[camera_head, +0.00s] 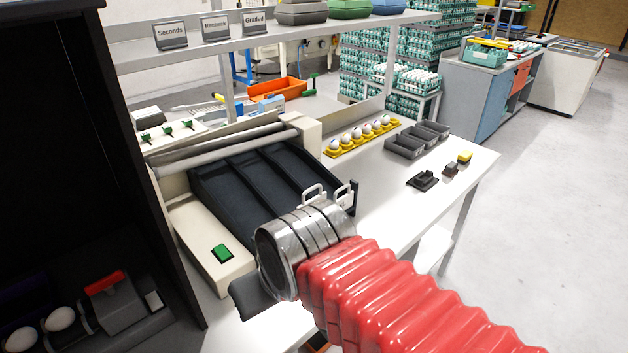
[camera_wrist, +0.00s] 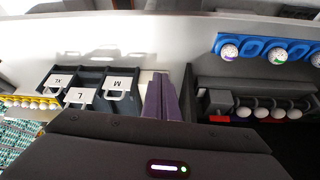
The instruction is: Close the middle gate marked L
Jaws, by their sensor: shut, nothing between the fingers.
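The middle gate marked L (camera_wrist: 80,97) has a white tag and handle in the wrist view, between the gate marked XL (camera_wrist: 59,80) and the gate marked M (camera_wrist: 118,82). The L tag shows lower in the picture than the other two. My gripper (camera_wrist: 161,90) is shut and empty, its purple fingers to the right of the M gate and apart from all gates. In the head view, white gate handles (camera_head: 314,192) show at the low end of the dark lanes (camera_head: 245,180). My arm hides part of that end.
A cream housing with a green button (camera_head: 221,252) stands left of the lanes. A yellow egg tray (camera_head: 362,137) and grey trays (camera_head: 416,140) lie on the white table to the right. The wrist view shows a blue egg holder (camera_wrist: 265,50) and a row of eggs (camera_wrist: 262,113).

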